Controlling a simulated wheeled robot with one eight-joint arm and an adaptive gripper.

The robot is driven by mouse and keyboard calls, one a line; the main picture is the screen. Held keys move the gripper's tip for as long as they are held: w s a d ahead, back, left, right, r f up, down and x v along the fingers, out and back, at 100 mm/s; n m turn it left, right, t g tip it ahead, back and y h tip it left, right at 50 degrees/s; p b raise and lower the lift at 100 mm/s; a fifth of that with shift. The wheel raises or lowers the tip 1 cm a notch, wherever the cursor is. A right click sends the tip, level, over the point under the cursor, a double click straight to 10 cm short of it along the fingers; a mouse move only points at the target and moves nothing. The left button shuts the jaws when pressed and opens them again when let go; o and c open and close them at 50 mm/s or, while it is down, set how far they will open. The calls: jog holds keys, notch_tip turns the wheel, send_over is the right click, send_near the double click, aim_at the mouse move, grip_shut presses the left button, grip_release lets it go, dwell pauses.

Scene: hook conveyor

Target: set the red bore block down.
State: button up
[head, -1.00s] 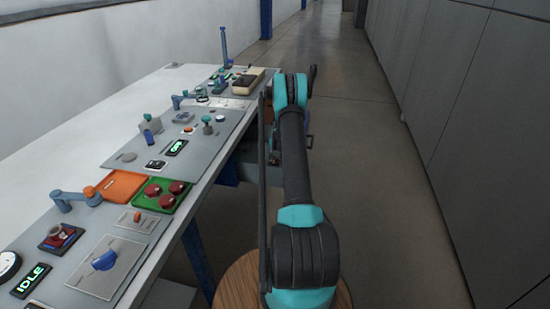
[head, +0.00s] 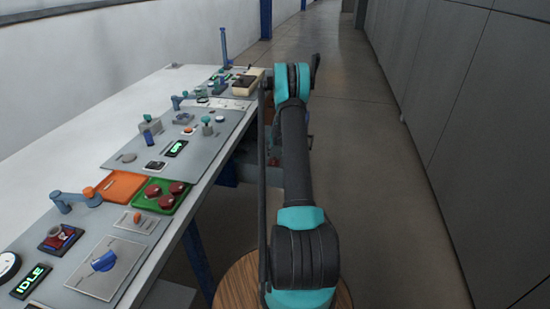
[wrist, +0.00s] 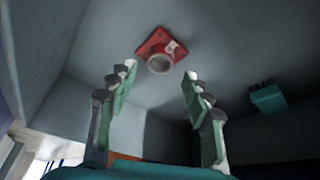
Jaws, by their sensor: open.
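The red bore block (wrist: 152,43) shows in the wrist view at the upper middle, a square red plate with a round, pale-rimmed bore facing me. It is against a grey-blue surface. My gripper (wrist: 160,70) is open, with its green-padded fingers spread wide on the left and right. The block lies beyond the fingertips, between their lines, and no finger appears to touch it. In the head view my arm hides the gripper, and I cannot make out the block there.
A teal block-like fixture (wrist: 267,98) is at the right in the wrist view. Grey walls rise at the left. In the head view, the workbench (head: 105,115) with panels, an orange tray (head: 120,186) and a green tray (head: 180,203) stands left. The aisle floor (head: 375,180) is clear.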

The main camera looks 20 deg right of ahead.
jog(key=v, duration=0.8)
jog(key=s+a+r, duration=1.5)
jog(key=s+a, duration=0.1)
jog(key=s, duration=0.4)
jog(key=s+a, duration=0.4)
jog(key=s, duration=0.9)
jog(key=s+a+f, duration=0.1)
jog(key=s+a, duration=0.3)
jog(key=s, duration=0.9)
jog(key=shift+s+a+n, duration=0.25)
jog(key=shift+s+n, duration=0.1)
jog(key=shift+n, duration=0.05)
jog(key=shift+d+f, duration=0.1)
jog(key=shift+f, duration=0.05)
